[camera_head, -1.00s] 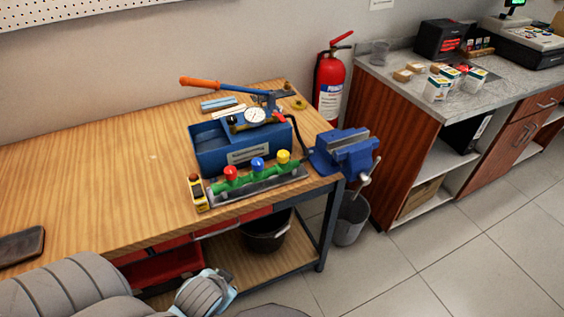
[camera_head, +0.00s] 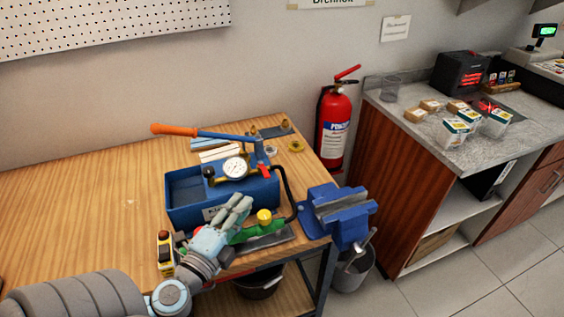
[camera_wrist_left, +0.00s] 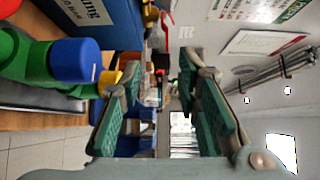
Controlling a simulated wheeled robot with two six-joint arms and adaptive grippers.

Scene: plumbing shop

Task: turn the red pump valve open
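The blue test pump (camera_head: 215,196) stands on the wooden bench, with a round gauge (camera_head: 235,168) and an orange-handled lever (camera_head: 175,130). A small red valve handle (camera_head: 264,170) sits right of the gauge. My left gripper (camera_head: 242,202) is in front of the pump, over the green manifold, below and left of the red handle and apart from it. It hides the manifold's blue knob in the head view. In the left wrist view the fingers (camera_wrist_left: 160,85) are spread with nothing gripped. That view shows the blue knob (camera_wrist_left: 75,62) at left. My right gripper is not in view.
The manifold's yellow knob (camera_head: 264,217) is just right of my left gripper. A yellow-black tool (camera_head: 165,254) stands left of my wrist. A blue vise (camera_head: 338,208) is at the bench's right end. The bench's left side is clear.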

